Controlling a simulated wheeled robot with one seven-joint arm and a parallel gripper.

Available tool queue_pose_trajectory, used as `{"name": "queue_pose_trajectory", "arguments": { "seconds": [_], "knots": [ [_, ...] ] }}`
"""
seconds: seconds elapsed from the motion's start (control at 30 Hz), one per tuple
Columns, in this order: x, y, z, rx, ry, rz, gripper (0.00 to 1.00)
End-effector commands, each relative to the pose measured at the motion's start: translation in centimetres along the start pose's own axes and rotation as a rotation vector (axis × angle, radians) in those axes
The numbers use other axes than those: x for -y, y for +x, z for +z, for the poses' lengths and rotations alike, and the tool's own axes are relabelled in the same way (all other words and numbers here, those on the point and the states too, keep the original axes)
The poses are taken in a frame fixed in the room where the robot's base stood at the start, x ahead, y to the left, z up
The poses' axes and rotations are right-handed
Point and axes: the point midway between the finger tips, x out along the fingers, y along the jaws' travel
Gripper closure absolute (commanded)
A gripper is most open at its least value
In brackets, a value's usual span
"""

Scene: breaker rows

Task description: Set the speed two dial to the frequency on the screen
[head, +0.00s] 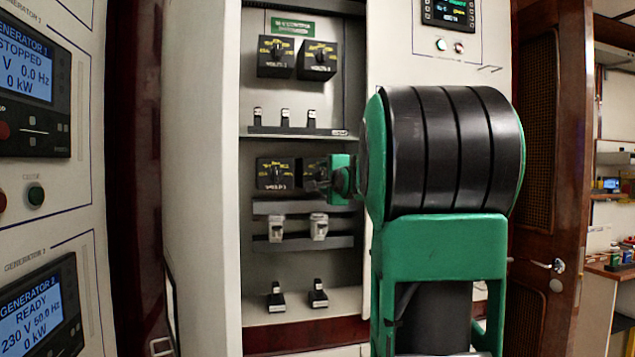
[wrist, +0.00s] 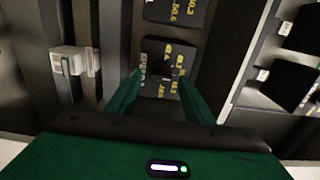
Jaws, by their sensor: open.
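In the head view, two black dials with yellow markings sit in the lower row of the cabinet. The right one (head: 313,166), likely speed two, is partly hidden by my gripper (head: 328,179). In the wrist view my gripper (wrist: 161,76) is open, its green fingers on either side of that dial's black knob (wrist: 167,61); I cannot tell whether they touch it. The knob's pointer setting is unclear. The left lower dial (head: 276,173) is uncovered. The generator 2 screen (head: 41,312) reads READY, 230 V, 50.0 Hz. The generator 1 screen (head: 25,63) reads STOPPED, 0.0 Hz.
Two more dials (head: 297,58) sit above. Small switches (head: 285,118) line the ledge between the rows. Breakers (head: 319,227) and black levers (head: 318,294) are below. A small screen (head: 448,12) at upper right is too small to read. A wooden door (head: 549,180) stands right.

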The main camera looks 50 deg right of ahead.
Motion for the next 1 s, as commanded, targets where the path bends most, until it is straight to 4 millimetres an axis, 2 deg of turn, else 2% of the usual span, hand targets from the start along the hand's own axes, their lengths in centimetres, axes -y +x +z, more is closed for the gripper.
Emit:
{"name": "queue_pose_trajectory", "arguments": {
  "seconds": [0.2, 0.5, 0.53, 0.6, 0.7, 1.0],
  "knots": [
    [0.0, 1.5, -0.1, -0.001, 0.000, 0.000, 0.53],
    [0.0, 1.7, 0.0, -0.001, 0.000, 0.001, 0.53],
    [0.0, 1.7, 0.0, -0.001, 0.000, 0.001, 0.58],
    [0.0, 1.7, 0.0, -0.001, 0.000, 0.001, 0.74],
    [-0.1, 1.7, 0.0, -0.001, 0.000, 0.001, 0.94],
    [-0.1, 1.7, 0.1, 0.001, -0.029, 0.003, 0.94]
  ]
}}
